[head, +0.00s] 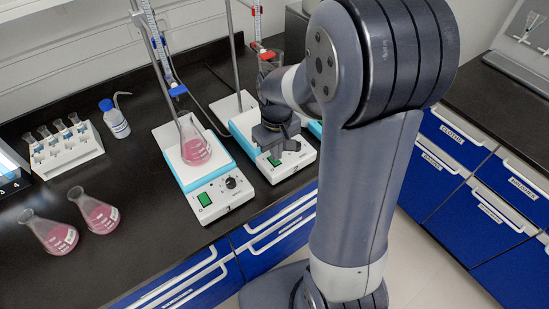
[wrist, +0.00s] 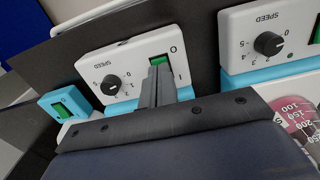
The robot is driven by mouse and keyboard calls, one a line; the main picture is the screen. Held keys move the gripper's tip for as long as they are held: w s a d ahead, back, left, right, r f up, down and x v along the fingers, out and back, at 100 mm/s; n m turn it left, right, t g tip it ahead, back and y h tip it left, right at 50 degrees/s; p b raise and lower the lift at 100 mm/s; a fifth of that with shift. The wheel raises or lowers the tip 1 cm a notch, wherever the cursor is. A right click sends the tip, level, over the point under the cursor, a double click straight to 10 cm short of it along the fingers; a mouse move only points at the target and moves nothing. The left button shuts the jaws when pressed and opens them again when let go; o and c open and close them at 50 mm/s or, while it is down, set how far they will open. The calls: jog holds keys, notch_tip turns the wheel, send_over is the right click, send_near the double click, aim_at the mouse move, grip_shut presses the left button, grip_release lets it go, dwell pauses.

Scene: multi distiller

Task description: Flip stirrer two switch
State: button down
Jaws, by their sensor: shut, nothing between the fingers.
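The middle stirrer (head: 301,158), white with a light-blue band, has a green rocker switch (head: 275,160) on its front panel. In the wrist view the same panel shows a black speed dial (wrist: 110,85) and the green switch (wrist: 160,60), marked O and I. My gripper (wrist: 158,70) is shut and empty, its fingertips right at the switch and covering its lower part in that view. I cannot tell whether they touch it. In the head view my gripper (head: 272,150) is above the front of this stirrer, and my arm hides much of it.
The left stirrer (head: 216,197) carries a flask of pink liquid (head: 195,150). Burette stands rise behind. Two pink flasks (head: 54,236) (head: 98,214), a wash bottle (head: 115,122) and a rack (head: 66,150) stand left.

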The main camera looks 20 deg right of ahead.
jog(key=shift+f+b, duration=0.55)
jog(key=shift+f, duration=0.2)
dwell(0.3)
notch_tip(320, 180, up, 7)
jog(key=p, duration=0.6)
jog(key=shift+r, duration=0.1)
dwell(0.3)
notch_tip(320, 180, down, 7)
jog(key=b, duration=0.6)
dwell(0.4)
